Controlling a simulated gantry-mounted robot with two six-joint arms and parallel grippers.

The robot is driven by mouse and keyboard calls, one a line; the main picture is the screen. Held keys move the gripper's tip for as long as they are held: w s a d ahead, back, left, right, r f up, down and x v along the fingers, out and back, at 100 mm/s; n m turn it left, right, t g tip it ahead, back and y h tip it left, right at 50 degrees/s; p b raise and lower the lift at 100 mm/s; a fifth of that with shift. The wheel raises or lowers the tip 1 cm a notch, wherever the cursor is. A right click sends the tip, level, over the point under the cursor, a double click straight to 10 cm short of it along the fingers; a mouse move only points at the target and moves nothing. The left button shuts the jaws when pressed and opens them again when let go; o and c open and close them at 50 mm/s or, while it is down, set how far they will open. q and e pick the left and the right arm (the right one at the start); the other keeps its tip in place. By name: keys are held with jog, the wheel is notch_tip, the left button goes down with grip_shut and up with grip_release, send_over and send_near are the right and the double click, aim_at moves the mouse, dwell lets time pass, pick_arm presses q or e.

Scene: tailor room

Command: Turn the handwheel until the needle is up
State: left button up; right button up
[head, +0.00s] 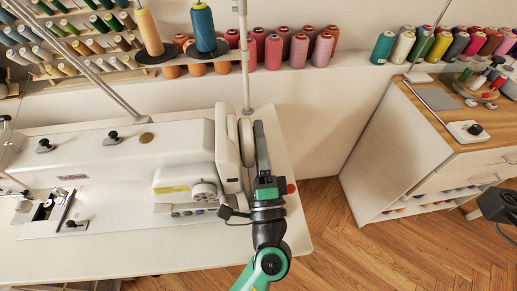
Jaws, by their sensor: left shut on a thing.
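The white sewing machine (120,150) lies along the table at left. Its pale handwheel (246,142) is at the machine's right end. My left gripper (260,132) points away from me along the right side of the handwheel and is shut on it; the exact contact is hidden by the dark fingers. The needle area (45,207) is at the machine's far left end, near the picture's edge. The needle itself is too small to make out, so its height cannot be told.
Thread cones (290,48) line a wall shelf behind. Two cones on a stand (205,30) hang above the machine, with a thin upright pole (244,60) behind the handwheel. A wood-topped cabinet (420,150) stands at right. The wooden floor (350,250) between is clear.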

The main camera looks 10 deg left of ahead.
dwell(0.4)
pick_arm(q)
jog(key=o, duration=1.4)
jog(key=shift+c, duration=0.2)
jog(key=shift+s, duration=0.1)
jog(key=v, duration=1.1)
jog(key=shift+f, duration=0.35)
jog(key=shift+s+r, duration=0.1)
